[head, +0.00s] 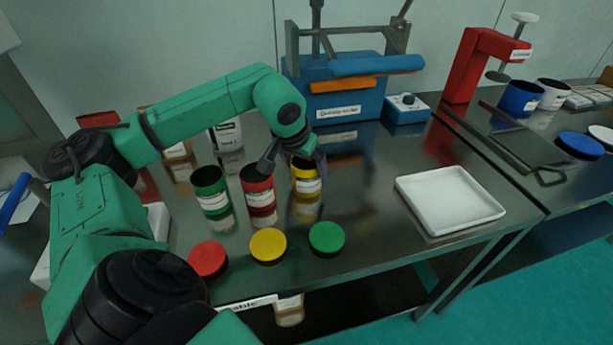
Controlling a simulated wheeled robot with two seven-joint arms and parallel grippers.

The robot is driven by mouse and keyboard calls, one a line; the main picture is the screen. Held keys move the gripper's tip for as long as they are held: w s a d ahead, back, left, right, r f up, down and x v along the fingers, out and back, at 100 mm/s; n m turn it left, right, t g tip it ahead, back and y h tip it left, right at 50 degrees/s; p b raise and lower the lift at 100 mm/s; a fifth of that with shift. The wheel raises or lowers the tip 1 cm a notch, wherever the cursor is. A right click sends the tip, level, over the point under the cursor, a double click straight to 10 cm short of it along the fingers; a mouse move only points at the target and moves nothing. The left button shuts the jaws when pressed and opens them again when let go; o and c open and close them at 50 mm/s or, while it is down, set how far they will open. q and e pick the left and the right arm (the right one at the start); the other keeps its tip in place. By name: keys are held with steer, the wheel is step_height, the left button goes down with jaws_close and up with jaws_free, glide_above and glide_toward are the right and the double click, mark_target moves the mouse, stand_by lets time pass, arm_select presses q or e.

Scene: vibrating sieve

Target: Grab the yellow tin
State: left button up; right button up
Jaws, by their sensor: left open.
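The yellow tin (306,184) stands upright and open on the steel table, at the right end of a row of three tins. A red tin (259,194) stands to its left, and a green tin (211,192) left of that. My left gripper (288,174) reaches in from the left, above and between the red and yellow tins. It is open, and one finger shows over the red tin's mouth. The other is close to the yellow tin's rim; I cannot tell whether it touches. My right gripper is not in view.
Red (207,259), yellow (268,245) and green (327,238) lids lie in front of the tins. A white tray (449,200) sits at right. The blue sieve machine (340,97) stands behind. The table between yellow tin and tray is clear.

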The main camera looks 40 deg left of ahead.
arm_select(q)
steer(key=x, duration=0.3)
steer(key=shift+w+f, duration=0.2)
steer(key=shift+f, duration=0.1)
steer(key=c, duration=1.1)
steer(key=shift+r, duration=0.1)
